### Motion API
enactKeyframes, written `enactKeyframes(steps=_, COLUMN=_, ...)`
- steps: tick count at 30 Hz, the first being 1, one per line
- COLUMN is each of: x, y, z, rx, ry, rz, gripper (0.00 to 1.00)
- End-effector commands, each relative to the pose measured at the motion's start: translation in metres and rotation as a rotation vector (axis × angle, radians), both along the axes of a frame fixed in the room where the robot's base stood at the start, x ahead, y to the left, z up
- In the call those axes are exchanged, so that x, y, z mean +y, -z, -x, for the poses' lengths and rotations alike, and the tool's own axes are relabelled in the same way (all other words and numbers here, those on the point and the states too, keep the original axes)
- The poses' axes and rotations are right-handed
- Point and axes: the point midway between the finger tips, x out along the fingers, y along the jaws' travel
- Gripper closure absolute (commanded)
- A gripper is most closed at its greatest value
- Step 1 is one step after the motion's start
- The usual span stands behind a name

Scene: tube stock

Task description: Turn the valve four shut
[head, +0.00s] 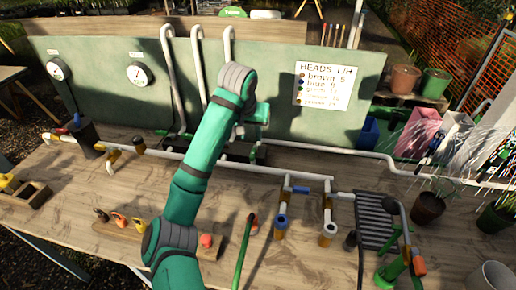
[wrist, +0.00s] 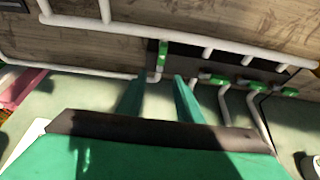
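In the wrist view, several green valve handles sit on white pipes along a dark strip. One green handle (wrist: 163,52) stands apart at the left and lies along its pipe. The other handles, such as the middle one (wrist: 216,80) and the far right one (wrist: 288,92), lie across their pipes. I see no readable number on any valve, so I cannot tell which is four. My gripper (wrist: 158,80) is open, its two green fingers apart and empty, pointing towards the lone handle. In the head view, my arm hides much of the valve row and the gripper.
A green back panel (head: 310,125) stands behind the wooden bench (head: 75,185), with two gauges (head: 137,73) and a written board (head: 325,85). White pipes run along the bench. A metal grate (head: 377,222) and a pot (head: 428,207) stand at the right, where water sprays.

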Motion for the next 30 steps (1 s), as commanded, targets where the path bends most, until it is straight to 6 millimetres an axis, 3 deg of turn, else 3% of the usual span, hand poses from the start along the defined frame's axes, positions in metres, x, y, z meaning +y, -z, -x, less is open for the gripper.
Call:
enactKeyframes(steps=5, x=0.002, y=0.011, z=-0.002, rx=0.013, ry=-0.001, rz=-0.015, gripper=0.67)
enactKeyframes(steps=21, x=-0.005, y=0.089, z=-0.033, rx=0.012, ry=-0.002, rz=-0.012, gripper=0.67)
enactKeyframes(steps=30, x=-0.007, y=0.100, z=-0.038, rx=0.011, ry=0.000, rz=-0.011, gripper=0.67)
